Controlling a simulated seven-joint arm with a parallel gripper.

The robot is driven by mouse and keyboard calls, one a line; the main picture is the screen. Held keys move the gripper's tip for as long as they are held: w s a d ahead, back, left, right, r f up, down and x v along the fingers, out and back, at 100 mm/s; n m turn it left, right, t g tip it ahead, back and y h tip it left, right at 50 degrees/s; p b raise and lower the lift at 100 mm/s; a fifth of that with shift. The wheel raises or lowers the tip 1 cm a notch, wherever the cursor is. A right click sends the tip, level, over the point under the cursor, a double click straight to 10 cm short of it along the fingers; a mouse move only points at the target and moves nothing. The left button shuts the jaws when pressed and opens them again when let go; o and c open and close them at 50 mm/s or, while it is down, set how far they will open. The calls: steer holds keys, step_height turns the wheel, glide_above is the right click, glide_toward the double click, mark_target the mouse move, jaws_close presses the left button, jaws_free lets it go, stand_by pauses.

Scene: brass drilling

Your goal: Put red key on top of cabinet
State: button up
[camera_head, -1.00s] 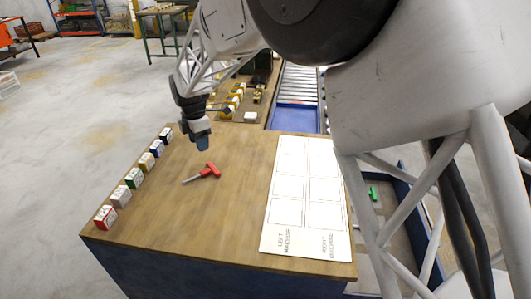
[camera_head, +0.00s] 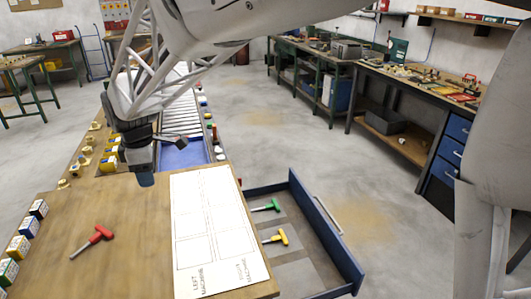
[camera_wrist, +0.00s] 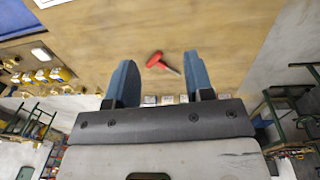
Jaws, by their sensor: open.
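The red key (camera_head: 97,238) is a T-handled tool with a grey shaft. It lies flat on the wooden top (camera_head: 120,272) of the blue cabinet, left of the printed paper sheet. My gripper (camera_head: 146,178) hangs above the top, behind and right of the key in the head view, apart from it. In the wrist view the two blue fingers are spread with nothing held, and the red key (camera_wrist: 156,60) shows between them, on the wood beyond.
The paper sheet (camera_head: 208,226) covers the top's right part. An open drawer (camera_head: 335,243) on the right holds a green key (camera_head: 268,206) and a yellow key (camera_head: 279,237). Small boxes (camera_head: 18,248) line the left edge. The wood around the red key is clear.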

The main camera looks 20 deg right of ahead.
steer(key=s+d+r+m, duration=0.2)
steer(key=s+d+m, duration=0.3)
steer(key=s+d, duration=0.3)
steer(key=s+d+r+m, duration=0.2)
steer(key=s+d+m, duration=0.35)
steer(key=d, duration=0.55)
steer(key=s+d+f+m, duration=0.1)
steer(key=s+d+m, duration=0.3)
steer(key=s, duration=0.3)
steer(key=s+d+f+m+t, duration=0.1)
steer(key=s+d+m, duration=0.3)
steer(key=s, duration=0.4)
steer(key=shift+s+d+f+t+h, duration=0.3)
steer(key=shift+d+f, duration=0.35)
steer(key=shift+c, duration=0.3)
